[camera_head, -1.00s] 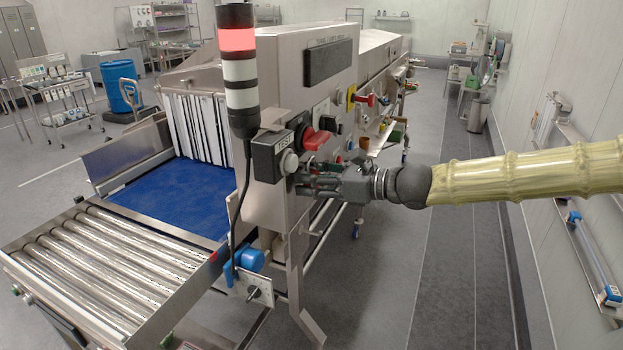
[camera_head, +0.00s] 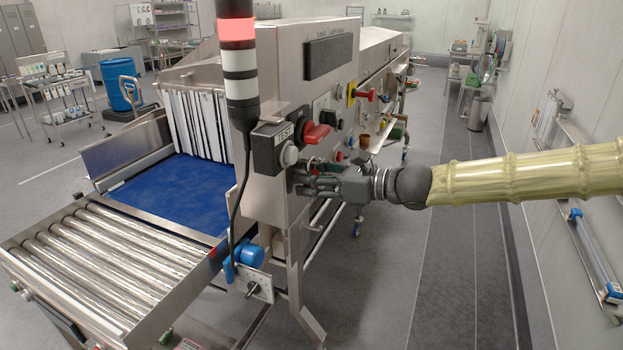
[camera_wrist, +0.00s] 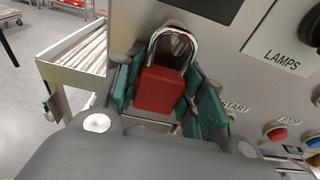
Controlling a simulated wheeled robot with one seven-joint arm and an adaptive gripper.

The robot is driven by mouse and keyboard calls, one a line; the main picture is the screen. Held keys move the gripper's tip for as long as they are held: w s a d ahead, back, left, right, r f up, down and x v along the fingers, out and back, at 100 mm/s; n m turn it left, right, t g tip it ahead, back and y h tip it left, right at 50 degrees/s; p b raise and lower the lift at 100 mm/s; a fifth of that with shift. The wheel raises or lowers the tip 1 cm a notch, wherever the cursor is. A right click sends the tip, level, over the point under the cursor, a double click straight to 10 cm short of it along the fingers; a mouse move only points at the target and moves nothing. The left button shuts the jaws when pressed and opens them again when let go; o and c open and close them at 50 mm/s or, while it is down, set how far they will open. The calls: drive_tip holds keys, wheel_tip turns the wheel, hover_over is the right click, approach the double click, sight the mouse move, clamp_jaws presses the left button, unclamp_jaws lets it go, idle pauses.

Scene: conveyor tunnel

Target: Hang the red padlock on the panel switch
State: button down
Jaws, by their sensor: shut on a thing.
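The red padlock (camera_wrist: 160,88) with its silver shackle (camera_wrist: 174,42) is held between the teal pads of my gripper (camera_wrist: 165,95) in the wrist view. The shackle points toward the top of that picture. In the head view, my gripper (camera_head: 303,182) is shut in front of the steel panel (camera_head: 270,205), below the TEST box, and the padlock cannot be made out there. A red-handled switch (camera_head: 316,133) sits on the panel, above my gripper in the picture. I cannot tell whether the padlock touches the panel.
The TEST box (camera_head: 278,147) with a pale button and the signal tower (camera_head: 240,75) are close by. Labels LAMPS and START and a red button (camera_wrist: 277,133) show in the wrist view. A roller conveyor (camera_head: 105,265) lies left. The floor (camera_head: 425,265) at right is clear.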

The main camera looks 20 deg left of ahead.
drive_tip(key=c, duration=0.8)
unclamp_jaws()
drive_tip(key=d, duration=0.4)
drive_tip(key=d+r, duration=0.1)
drive_tip(key=d, duration=0.7)
drive_tip(key=shift+s+r, duration=0.15)
drive_tip(key=shift+r, duration=0.25)
